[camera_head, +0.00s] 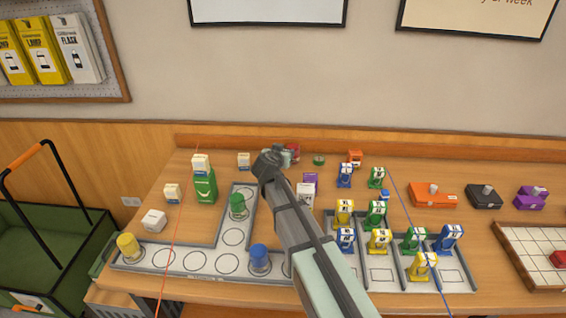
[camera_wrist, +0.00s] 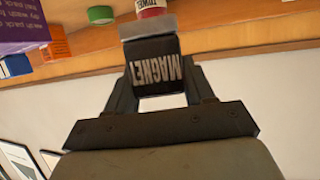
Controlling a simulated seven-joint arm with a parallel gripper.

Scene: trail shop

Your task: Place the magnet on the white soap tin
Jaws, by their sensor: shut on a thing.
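My gripper (camera_wrist: 158,95) is shut on the magnet (camera_wrist: 155,65), a dark block with "MAGNET" lettered upside down in the wrist view and a pale grey part at its far end. In the head view my gripper (camera_head: 277,158) is over the back middle of the table, and my arm mostly hides what it holds. A small white box (camera_head: 153,220) lies at the table's left; I cannot tell if it is the white soap tin. No other clear white tin shows.
A red-and-white can (camera_wrist: 151,8) is just beyond the magnet. A green roll (camera_head: 319,160) and an orange box (camera_head: 355,157) stand at the back. Orange (camera_head: 432,197), black and purple cases lie right.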

